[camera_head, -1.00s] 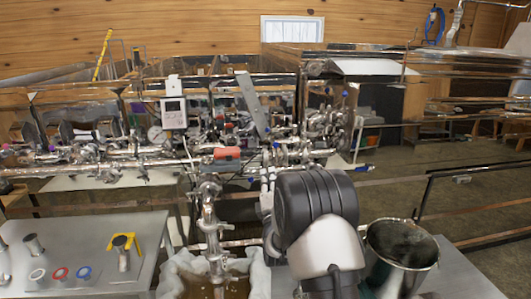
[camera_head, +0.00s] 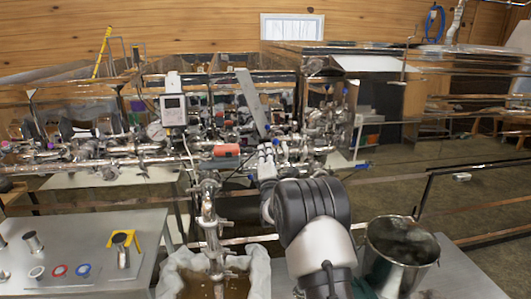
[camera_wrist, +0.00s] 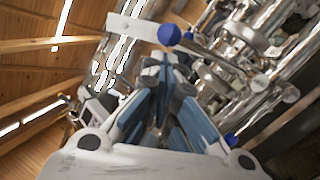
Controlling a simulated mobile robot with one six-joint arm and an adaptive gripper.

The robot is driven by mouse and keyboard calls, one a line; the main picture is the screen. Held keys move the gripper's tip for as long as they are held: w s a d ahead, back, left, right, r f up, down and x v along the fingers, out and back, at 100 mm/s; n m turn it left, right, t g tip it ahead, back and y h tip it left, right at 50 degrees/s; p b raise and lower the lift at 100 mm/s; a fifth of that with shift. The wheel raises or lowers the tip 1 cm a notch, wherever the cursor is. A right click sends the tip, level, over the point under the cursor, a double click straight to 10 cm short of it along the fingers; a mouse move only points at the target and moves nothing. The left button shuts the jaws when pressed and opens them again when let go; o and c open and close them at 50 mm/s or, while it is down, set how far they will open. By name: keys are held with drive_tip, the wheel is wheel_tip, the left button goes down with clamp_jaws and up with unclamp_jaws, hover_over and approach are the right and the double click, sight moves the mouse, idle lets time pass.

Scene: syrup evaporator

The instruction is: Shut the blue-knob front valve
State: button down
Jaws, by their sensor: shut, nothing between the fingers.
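In the wrist view a round blue knob (camera_wrist: 169,34) sits on the end of a flat metal lever (camera_wrist: 138,28), just beyond my fingertips. A second blue knob (camera_wrist: 230,140) shows lower right, beside my fingers. My gripper (camera_wrist: 163,62) is shut and empty, its tips close to the upper knob; I cannot tell whether they touch. In the head view my gripper (camera_head: 267,150) is at the steel pipework, in front of the valves. I cannot tell which knob is the front valve's.
A red-orange part (camera_head: 226,150) sits on the pipe left of my gripper. A vertical steel pipe (camera_head: 209,215) runs down into a lined container (camera_head: 255,270). A steel bucket (camera_head: 400,255) stands at the right, and a metal table (camera_head: 90,235) with several fittings at the left.

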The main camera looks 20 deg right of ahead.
drive_tip(key=shift+b, duration=0.3)
drive_tip(key=d+b, duration=0.1)
drive_tip(key=m+b, duration=0.1)
drive_tip(key=shift+s+d+r+b, duration=0.3)
drive_tip(key=shift+d+r+b, duration=0.05)
drive_tip(key=shift+b, duration=0.05)
